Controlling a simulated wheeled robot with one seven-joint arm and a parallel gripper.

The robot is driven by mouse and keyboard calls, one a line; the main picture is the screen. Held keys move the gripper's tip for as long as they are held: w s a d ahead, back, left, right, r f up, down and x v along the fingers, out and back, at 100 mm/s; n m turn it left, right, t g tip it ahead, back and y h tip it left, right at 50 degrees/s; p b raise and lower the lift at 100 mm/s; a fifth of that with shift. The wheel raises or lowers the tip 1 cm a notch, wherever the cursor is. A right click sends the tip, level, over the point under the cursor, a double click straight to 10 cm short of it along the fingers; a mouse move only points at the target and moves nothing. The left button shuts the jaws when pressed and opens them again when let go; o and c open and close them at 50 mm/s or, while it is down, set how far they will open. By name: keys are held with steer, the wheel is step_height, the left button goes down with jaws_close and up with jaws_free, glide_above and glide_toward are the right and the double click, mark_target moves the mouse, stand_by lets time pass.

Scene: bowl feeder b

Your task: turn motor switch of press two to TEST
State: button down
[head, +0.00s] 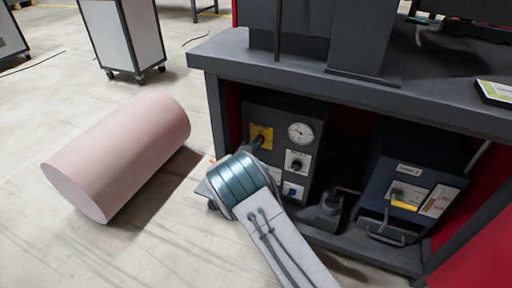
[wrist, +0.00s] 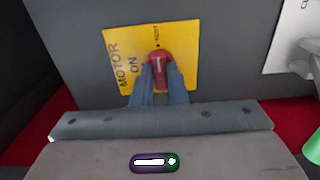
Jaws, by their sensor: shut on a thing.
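The motor switch is a red knob (wrist: 159,58) on a yellow plate (wrist: 118,52) in the wrist view. The plate reads MOTOR and ON on its left; a smaller word above the knob is hard to read. A white mark on the knob runs roughly up and down in the picture. My gripper (wrist: 160,76) has its two blue-grey fingers shut on the knob from below. In the head view the yellow plate (head: 262,131) is on the dark control panel, with my gripper (head: 258,142) against it; the knob itself is hidden there.
The panel (head: 308,112) also holds a round gauge (head: 300,132) and another switch (head: 297,161). It stands under a dark bench top (head: 440,101). A dark box (head: 417,187) sits to the right. A pink cylinder (head: 118,152) lies on the floor at left.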

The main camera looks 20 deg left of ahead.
steer(key=shift+s+f, duration=0.1)
steer(key=c, duration=1.4)
jaws_free()
steer(key=shift+a, duration=0.1)
steer(key=shift+c, duration=0.2)
steer(key=s+p, duration=0.4)
steer(key=s, duration=0.9)
steer(key=shift+s+a+p, duration=0.35)
steer(key=shift+a, duration=0.1)
steer(key=shift+s, duration=0.1)
